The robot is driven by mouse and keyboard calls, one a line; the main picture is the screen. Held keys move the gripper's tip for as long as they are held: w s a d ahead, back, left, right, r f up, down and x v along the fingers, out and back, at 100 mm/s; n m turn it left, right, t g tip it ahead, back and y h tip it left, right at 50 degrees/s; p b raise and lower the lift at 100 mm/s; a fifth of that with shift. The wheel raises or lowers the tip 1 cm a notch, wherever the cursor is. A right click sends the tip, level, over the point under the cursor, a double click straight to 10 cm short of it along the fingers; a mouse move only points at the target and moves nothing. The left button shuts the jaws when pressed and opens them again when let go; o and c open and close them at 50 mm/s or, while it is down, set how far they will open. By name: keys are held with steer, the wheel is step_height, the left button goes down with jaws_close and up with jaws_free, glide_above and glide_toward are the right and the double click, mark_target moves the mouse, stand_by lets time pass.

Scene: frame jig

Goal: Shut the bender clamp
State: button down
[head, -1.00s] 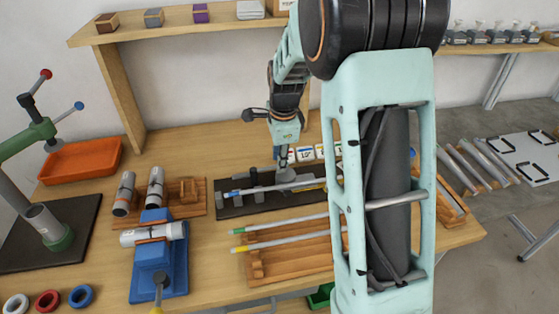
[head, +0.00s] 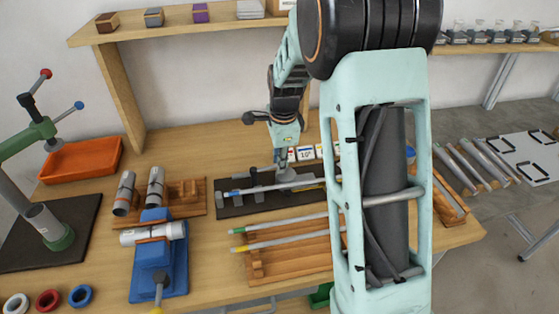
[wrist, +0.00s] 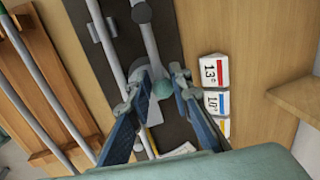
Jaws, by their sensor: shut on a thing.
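The bender (head: 256,193) stands on a dark base plate (head: 232,210) in the middle of the bench. A grey tube with a blue band (head: 238,193) lies along it; it also shows in the wrist view (wrist: 107,48). My gripper (head: 282,163) is over the middle of the bender. In the wrist view my gripper (wrist: 160,92) has its fingers on either side of the grey clamp handle end (wrist: 161,86), closed on it. A grey arm with a dark joint (wrist: 141,13) runs from it to the top. The clamp's contact with the tube is hidden.
Number cards (wrist: 214,70) stand right of the base plate in the wrist view. A wooden rack with tubes (head: 290,262) lies in front of the bender. A blue vise (head: 155,262) holding a pipe stands to the left. A shelf (head: 190,28) spans the back.

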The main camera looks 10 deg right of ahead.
steer(key=shift+w, duration=0.15)
steer(key=w+n, duration=0.1)
steer(key=n, duration=0.1)
steer(key=w+n, duration=0.1)
steer(key=shift+w+a+n+y, duration=0.1)
steer(key=shift+n+y, duration=0.3)
steer(key=shift+w+a+n, duration=0.2)
steer(key=shift+w+n, duration=0.4)
steer(key=shift+n, duration=0.3)
steer(key=w+n, duration=0.1)
steer(key=w+a+n, duration=0.1)
steer(key=n, duration=0.1)
steer(key=shift+a+n+g+y+p, duration=0.2)
steer(key=shift+n+g+y+p, duration=0.1)
steer(key=shift+y, duration=0.1)
steer(key=shift+w+a+n+g+y+p, duration=0.1)
steer(key=shift+w+a+n+g+p, duration=0.25)
steer(key=shift+a+n, duration=0.85)
steer(key=shift+w+a+n+g+y+p, duration=0.15)
steer(key=shift+w+a+n+p, duration=0.3)
steer(key=shift+n, duration=1.35)
steer(key=shift+w+a+n+g+y+p, duration=0.1)
steer(key=shift+w+a+n+g+p, duration=0.2)
steer(key=shift+a+n, duration=0.9)
steer(key=shift+d+n, duration=0.25)
steer(key=shift+n, duration=0.05)
steer(key=c, duration=2.1)
jaws_free()
steer(key=shift+r, duration=0.15)
